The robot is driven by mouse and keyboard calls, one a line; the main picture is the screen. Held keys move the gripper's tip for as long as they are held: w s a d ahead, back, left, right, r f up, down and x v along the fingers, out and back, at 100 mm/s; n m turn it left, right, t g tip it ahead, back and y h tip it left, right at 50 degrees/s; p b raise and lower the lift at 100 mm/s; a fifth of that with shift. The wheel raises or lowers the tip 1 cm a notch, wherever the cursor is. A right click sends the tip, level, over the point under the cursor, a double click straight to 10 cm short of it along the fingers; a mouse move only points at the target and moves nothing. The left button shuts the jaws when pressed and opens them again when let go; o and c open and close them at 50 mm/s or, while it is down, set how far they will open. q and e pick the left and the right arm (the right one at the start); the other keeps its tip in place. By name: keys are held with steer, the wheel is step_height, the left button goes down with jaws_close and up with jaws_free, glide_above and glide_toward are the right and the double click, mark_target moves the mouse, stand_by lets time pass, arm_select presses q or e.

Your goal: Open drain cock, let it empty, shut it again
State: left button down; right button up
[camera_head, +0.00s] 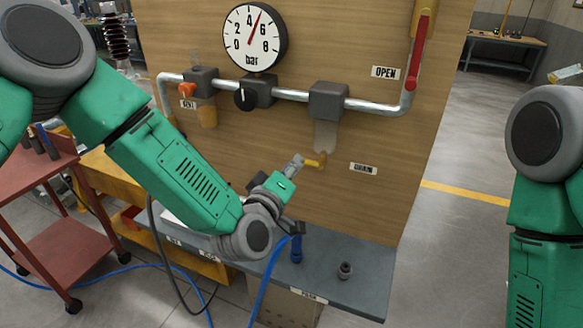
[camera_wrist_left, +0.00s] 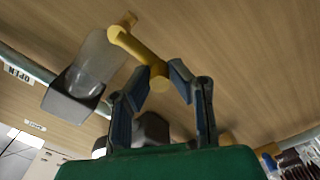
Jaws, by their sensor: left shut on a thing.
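The drain cock (camera_head: 317,162) is a small yellow lever below a translucent bowl (camera_head: 325,136), which hangs from a grey block (camera_head: 328,100) on the pipe. A DRAIN label (camera_head: 363,168) is to its right. My left gripper (camera_head: 303,162) comes from the lower left and is shut on the lever's end. In the left wrist view the yellow cock (camera_wrist_left: 137,48) runs down between the fingertips (camera_wrist_left: 161,80), and the bowl (camera_wrist_left: 95,62) is beside it. I cannot tell the liquid level. My right gripper is out of view; only its arm shows at the right edge.
A round gauge (camera_head: 253,37) reads a little above 4 bar. A black knob (camera_head: 245,98), a red lever (camera_head: 419,52) by an OPEN label and an orange-capped fitting (camera_head: 187,91) are on the wooden panel. The grey shelf (camera_head: 365,284) below holds a small dark fitting (camera_head: 345,270).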

arm_select(q)
steer(key=shift+d+f, duration=0.1)
stand_by(0.3)
steer(key=c, duration=1.5)
jaws_free()
steer(key=shift+c, duration=0.2)
steer(key=shift+o, duration=0.3)
steer(key=shift+w+d, duration=0.1)
steer(key=shift+d, duration=0.1)
steer(key=shift+s, duration=0.3)
steer(key=v, duration=1.1)
steer(key=shift+f, duration=0.1)
